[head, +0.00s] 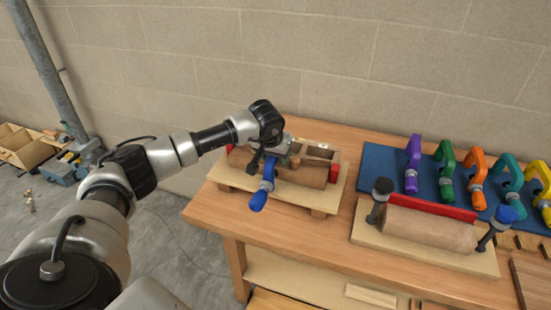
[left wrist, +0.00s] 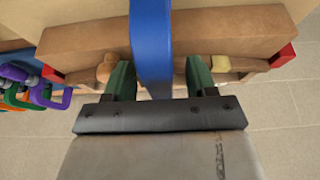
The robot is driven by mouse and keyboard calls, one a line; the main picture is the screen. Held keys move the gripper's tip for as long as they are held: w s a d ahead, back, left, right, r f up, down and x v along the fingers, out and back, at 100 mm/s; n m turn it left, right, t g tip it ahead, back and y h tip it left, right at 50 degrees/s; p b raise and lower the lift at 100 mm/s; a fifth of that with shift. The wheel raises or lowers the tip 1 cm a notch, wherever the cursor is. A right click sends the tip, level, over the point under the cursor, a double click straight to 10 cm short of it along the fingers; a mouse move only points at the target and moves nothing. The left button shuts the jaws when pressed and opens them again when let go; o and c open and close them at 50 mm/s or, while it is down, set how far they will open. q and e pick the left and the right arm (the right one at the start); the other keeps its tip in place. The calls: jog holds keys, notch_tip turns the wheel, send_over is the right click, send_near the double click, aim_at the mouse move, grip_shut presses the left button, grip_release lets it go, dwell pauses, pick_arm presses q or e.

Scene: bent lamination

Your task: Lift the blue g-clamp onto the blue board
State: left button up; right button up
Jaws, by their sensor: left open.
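The blue g-clamp (head: 268,172) is at the near edge of the left wooden form, its blue handle (head: 257,201) pointing toward the front of the table. In the left wrist view its blue frame (left wrist: 151,40) runs between the two green fingers. My left gripper (left wrist: 157,78) is open around the clamp, with a visible gap on each side near the fingertips. In the head view the wrist hides most of the gripper. The blue board (head: 379,163) lies at the back right of the table. My right gripper is not in view.
Purple (head: 412,160), green (head: 446,165), orange (head: 477,172) and other clamps stand on the board. A second form (head: 430,227) with dark clamps sits in front of it. The board's left end is bare.

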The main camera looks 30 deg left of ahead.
pick_arm(q)
jog(key=shift+w+f, duration=0.2)
jog(key=shift+f, duration=0.3)
jog(key=c, duration=0.9)
jog(key=shift+c, duration=0.2)
jog(key=shift+r, duration=0.1)
